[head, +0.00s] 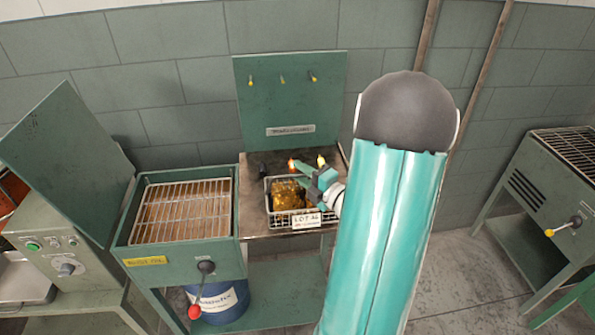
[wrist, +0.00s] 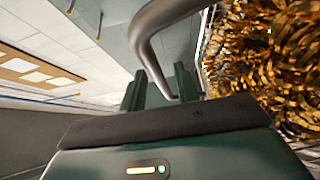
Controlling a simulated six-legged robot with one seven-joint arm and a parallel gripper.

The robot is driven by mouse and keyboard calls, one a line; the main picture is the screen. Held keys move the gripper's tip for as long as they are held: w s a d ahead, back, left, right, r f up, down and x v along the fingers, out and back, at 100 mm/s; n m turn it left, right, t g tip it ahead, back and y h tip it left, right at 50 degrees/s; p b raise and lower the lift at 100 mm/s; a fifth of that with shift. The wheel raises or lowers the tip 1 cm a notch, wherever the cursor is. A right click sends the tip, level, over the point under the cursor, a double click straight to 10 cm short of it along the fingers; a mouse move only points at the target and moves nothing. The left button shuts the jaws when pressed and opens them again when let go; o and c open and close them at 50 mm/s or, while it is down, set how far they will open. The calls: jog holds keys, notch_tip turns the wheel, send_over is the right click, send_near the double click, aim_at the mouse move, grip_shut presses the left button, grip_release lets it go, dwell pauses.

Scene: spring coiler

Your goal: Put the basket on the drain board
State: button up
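The wire basket (head: 269,205) sits on the metal bench top, filled with gold coiled springs (head: 287,194) and bearing a white lot tag. My gripper (head: 306,181) is over its right side, fingers apart. In the wrist view, a grey bent bar (wrist: 146,45), which looks like the basket's handle, runs down between my two fingers (wrist: 158,92); I cannot tell whether they touch it. The springs (wrist: 265,65) fill the right of that view. A wire rack (head: 182,210) lies in the open green tank on the left; I cannot tell whether it is the drain board.
A green panel (head: 290,100) with hooks stands behind the bench. The tank's raised lid (head: 65,165) is at left, with a red-knobbed lever (head: 195,311) in front. A blue drum (head: 222,302) stands below. Another bench with a grate (head: 570,147) is at far right.

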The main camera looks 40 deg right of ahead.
jog(key=s, duration=1)
jog(key=w+a+r+n+g+y, duration=0.15)
jog(key=a+n+g+y, duration=0.4)
jog(key=a+n, duration=0.7)
jog(key=a+r+n+g+y, duration=0.35)
jog(key=a+n+g, duration=0.25)
jog(key=a+n, duration=0.65)
jog(key=s+a+n+g+h, duration=0.4)
jog(key=a+n, duration=0.1)
jog(key=n, duration=0.9)
notch_tip(320, 180, up, 7)
jog(key=s+n+t+h, duration=0.1)
jog(key=n+t+h, duration=0.2)
jog(key=n, duration=1.1)
jog(key=h, duration=0.2)
jog(key=shift+a+n+h, duration=0.15)
jog(key=shift+n+h, duration=0.15)
jog(key=shift+f, duration=0.1)
